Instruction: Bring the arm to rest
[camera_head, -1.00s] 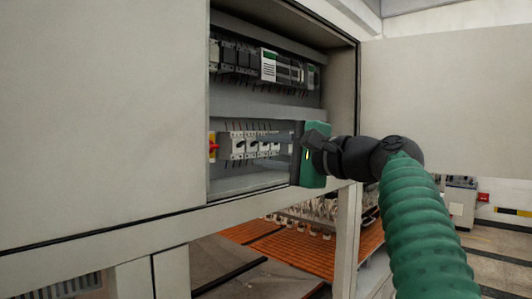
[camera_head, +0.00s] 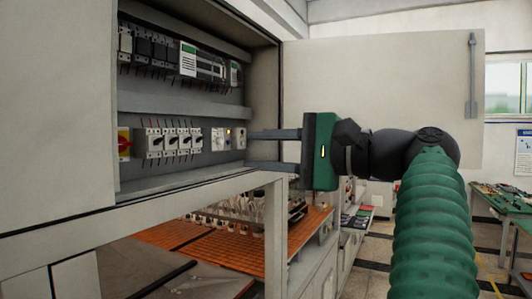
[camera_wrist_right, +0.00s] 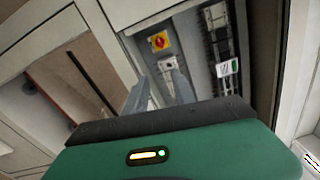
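My right arm (camera_head: 435,215), green and ribbed, comes in from the lower right in the head view. Its green right gripper (camera_head: 250,150) points left across the right edge of the open electrical cabinet (camera_head: 180,92). The two grey fingers are apart with nothing between them. Their tips overlap the cabinet opening beside a small socket and button panel; I cannot tell how deep they are. In the right wrist view the spread fingers (camera_wrist_right: 160,76) point towards the cabinet's switches. My left gripper is not in view.
A red and yellow switch (camera_head: 124,144) and a row of breakers (camera_head: 174,142) sit inside the cabinet. The open cabinet door (camera_head: 380,85) stands behind my gripper. An orange slatted surface (camera_head: 215,248) lies below. A table with circuit boards (camera_head: 500,197) stands at the right.

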